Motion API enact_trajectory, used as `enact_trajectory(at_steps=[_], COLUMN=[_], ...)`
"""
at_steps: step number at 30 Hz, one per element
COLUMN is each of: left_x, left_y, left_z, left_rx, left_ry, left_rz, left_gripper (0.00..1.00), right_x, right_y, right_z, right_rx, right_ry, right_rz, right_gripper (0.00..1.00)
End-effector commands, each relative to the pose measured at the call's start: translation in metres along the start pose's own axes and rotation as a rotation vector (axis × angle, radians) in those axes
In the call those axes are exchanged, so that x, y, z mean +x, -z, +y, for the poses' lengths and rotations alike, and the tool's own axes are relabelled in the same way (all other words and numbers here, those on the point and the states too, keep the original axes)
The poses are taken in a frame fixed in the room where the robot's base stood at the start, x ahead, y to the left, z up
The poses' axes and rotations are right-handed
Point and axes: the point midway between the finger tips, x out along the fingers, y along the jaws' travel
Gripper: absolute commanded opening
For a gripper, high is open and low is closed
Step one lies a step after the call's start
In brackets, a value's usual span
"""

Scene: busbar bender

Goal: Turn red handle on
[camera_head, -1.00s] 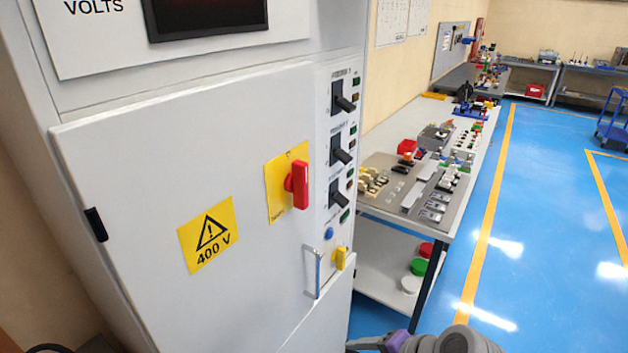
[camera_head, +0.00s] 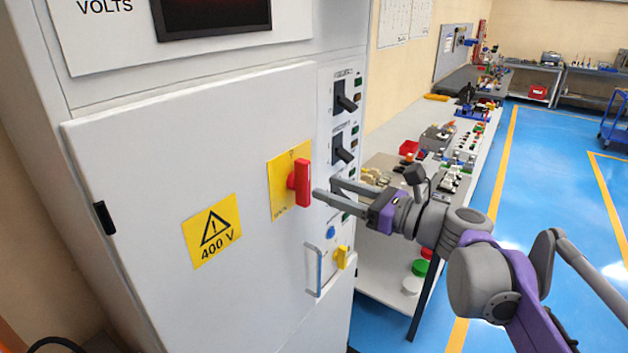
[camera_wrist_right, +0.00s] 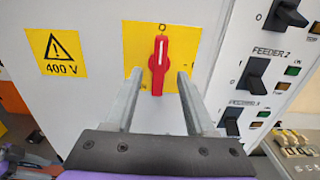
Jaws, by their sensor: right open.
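The red handle (camera_head: 302,183) stands upright on a yellow plate (camera_head: 281,186) on the grey cabinet door. In the right wrist view the red handle (camera_wrist_right: 159,65) is vertical, its white line pointing up to the O mark on the yellow plate (camera_wrist_right: 132,47). My right gripper (camera_head: 325,191) is just to the right of the handle in the head view. In the right wrist view my right gripper (camera_wrist_right: 157,80) is open, with one finger on each side of the handle's lower part. I cannot tell whether the fingers touch it. My left gripper is not in view.
Black rotary switches (camera_head: 345,97) line the cabinet panel right of the door. A 400 V warning sign (camera_head: 212,231) is on the door. A workbench (camera_head: 378,285) stands behind my right arm.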

Motion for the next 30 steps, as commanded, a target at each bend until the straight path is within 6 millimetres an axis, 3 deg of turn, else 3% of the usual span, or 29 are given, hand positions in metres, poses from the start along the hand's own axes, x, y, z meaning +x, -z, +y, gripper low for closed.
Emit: enact_trajectory(at_steps=[3,9,20,27,30], left_x=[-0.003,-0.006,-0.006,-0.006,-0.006], left_y=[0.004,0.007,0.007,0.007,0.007], left_z=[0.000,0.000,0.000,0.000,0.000], left_rx=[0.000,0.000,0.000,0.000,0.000], left_ry=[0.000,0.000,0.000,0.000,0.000], left_rz=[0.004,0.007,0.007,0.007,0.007], left_gripper=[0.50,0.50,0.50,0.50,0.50], right_x=[0.022,0.043,0.048,0.048,0.048], right_y=[-0.002,-0.001,0.000,0.000,0.000], right_z=[0.001,0.000,0.000,0.000,0.000], right_rx=[-0.001,-0.002,-0.002,-0.002,-0.002], right_ry=[-0.004,-0.001,0.000,0.000,0.000], right_rz=[-0.001,0.000,0.001,0.001,0.001], right_gripper=[0.55,0.55,0.55,0.12,0.00])
